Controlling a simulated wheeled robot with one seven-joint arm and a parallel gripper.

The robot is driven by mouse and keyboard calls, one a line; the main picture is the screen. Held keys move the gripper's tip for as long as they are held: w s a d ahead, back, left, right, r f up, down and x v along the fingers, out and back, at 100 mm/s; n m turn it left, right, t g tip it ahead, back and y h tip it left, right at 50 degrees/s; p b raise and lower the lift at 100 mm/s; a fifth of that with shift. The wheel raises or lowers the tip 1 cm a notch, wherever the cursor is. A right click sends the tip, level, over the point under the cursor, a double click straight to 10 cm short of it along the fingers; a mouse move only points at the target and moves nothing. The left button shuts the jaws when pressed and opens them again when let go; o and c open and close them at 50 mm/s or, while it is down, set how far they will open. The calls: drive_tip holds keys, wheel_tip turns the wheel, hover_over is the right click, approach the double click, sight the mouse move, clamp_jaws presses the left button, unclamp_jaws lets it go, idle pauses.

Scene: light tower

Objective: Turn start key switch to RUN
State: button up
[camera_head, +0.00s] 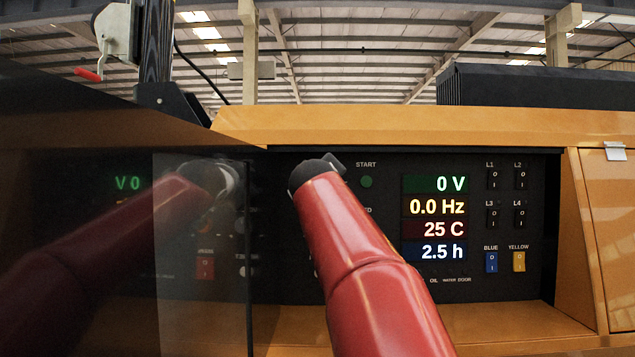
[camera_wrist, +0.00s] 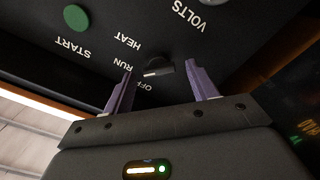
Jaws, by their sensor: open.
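The start key switch (camera_wrist: 159,69) is a small dark knob with a pale mark, on the black panel in the wrist view. The labels OFF (camera_wrist: 147,87), RUN (camera_wrist: 123,64) and HEAT (camera_wrist: 127,42) lie beside it. The pale mark points roughly left, towards the RUN and OFF side; I cannot tell which position it is in. My gripper (camera_wrist: 160,65) is open, its two purple fingers on either side of the knob with a gap visible. In the head view my red arm hides the switch and the fingers.
A green START button (camera_head: 367,182) sits near the switch; it also shows in the wrist view (camera_wrist: 76,18). Lit displays (camera_head: 435,217) read 0 V, 0.0 Hz, 25 C and 2.5 h. Rocker switches (camera_head: 491,262) are on the right. A glossy dark door (camera_head: 200,270) stands open at left.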

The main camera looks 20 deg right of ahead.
drive_tip(key=b+v, duration=0.3)
drive_tip(key=v, duration=0.4)
drive_tip(key=shift+s, duration=0.4)
drive_tip(key=shift+a, duration=0.15)
